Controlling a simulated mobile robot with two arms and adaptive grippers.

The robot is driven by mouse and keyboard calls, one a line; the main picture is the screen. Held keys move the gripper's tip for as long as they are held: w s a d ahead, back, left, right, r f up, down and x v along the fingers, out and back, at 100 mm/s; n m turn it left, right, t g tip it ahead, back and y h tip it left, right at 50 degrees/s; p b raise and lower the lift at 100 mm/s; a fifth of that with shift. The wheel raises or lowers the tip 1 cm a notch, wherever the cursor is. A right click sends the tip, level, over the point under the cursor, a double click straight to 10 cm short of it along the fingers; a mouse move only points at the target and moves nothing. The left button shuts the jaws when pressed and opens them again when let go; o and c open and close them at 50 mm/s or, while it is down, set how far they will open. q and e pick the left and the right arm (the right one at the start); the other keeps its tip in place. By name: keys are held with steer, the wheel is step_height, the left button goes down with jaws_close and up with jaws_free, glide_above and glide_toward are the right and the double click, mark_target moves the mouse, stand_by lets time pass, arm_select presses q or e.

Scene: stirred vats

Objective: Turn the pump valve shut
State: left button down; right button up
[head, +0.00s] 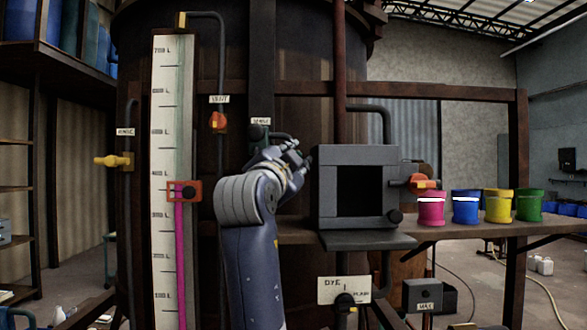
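I cannot tell for sure which fitting is the pump valve; several small labels are too small to read. A dark knob (257,132) sits under a label on the vat, just above my gripper. An orange-red valve (423,183) is on the pipe right of the grey box (368,155). An orange knob (218,121) sits under a label that looks like VENT. A yellow lever valve (114,161) is at the left. My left gripper (299,158) is left of the grey box, below the dark knob. Its fingers are small and partly hidden. My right gripper is not in view.
A tall level gauge (172,110) with a pink column stands left of my arm. Pink (431,208), blue (466,206), yellow (498,206) and green (529,204) buckets stand on a shelf at right. A DYE sign (343,290) hangs below the box.

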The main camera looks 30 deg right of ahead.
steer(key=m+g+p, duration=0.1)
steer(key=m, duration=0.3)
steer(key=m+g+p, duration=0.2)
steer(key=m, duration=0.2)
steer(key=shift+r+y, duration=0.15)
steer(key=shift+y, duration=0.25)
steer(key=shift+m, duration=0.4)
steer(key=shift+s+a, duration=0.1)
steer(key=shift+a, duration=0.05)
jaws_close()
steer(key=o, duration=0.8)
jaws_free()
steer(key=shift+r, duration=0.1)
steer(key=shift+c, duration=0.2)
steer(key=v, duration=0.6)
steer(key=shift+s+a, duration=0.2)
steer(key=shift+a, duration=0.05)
